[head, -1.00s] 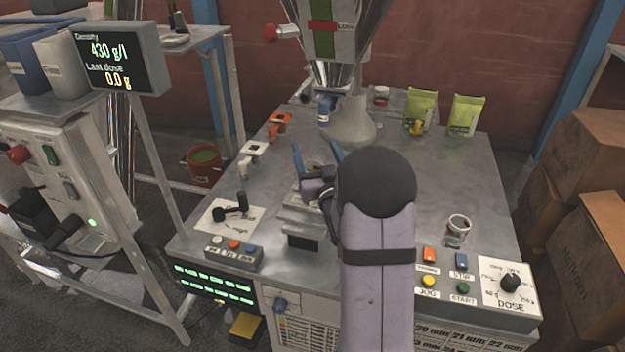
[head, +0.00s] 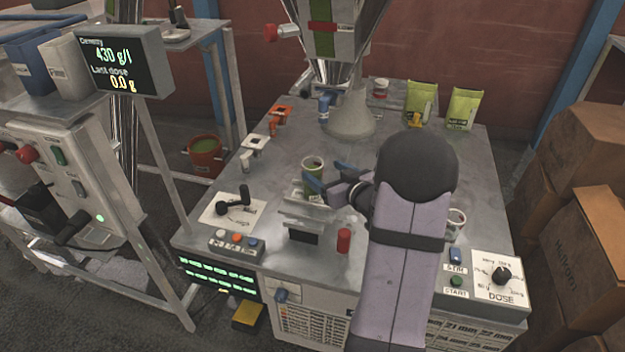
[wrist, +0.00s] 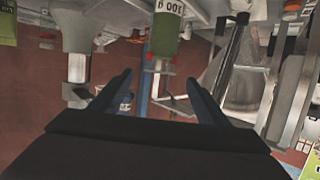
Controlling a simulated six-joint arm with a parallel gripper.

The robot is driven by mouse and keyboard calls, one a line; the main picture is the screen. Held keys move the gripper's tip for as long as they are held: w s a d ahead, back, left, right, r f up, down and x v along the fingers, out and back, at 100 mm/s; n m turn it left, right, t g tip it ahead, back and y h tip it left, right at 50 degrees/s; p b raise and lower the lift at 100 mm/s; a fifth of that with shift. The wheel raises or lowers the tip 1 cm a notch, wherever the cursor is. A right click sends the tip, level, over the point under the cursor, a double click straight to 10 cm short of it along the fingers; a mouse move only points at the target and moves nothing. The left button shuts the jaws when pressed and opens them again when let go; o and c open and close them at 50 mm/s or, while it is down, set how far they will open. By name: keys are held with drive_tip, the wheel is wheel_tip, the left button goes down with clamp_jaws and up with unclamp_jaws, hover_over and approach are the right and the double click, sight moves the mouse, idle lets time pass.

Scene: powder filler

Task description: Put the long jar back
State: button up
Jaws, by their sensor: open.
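The tall jar (head: 312,166) has green contents and stands upright at the stepped metal block (head: 305,214); whether it rests on the block or just behind it I cannot tell. In the wrist view, which is upside down, the green jar (wrist: 165,36) with its white label lies beyond my fingertips, between their lines. My gripper (head: 323,173) is open, with its blue fingers reaching from the right towards the jar. In the head view one finger covers part of the jar's lower body. The fingers (wrist: 160,88) are well apart and hold nothing.
A shorter glass jar (head: 458,217) is partly hidden behind my arm. A red cylinder (head: 344,240) stands right of the block. The filler's pale cone (head: 349,115) is behind. A lever (head: 232,205) stands at left, green bags (head: 463,108) at the back right.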

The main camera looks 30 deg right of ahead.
sight(315, 165)
drive_tip(key=shift+x, duration=2.8)
drive_tip(key=c, duration=1.7)
drive_tip(key=shift+c, duration=0.2)
drive_tip(key=shift+r, duration=0.15)
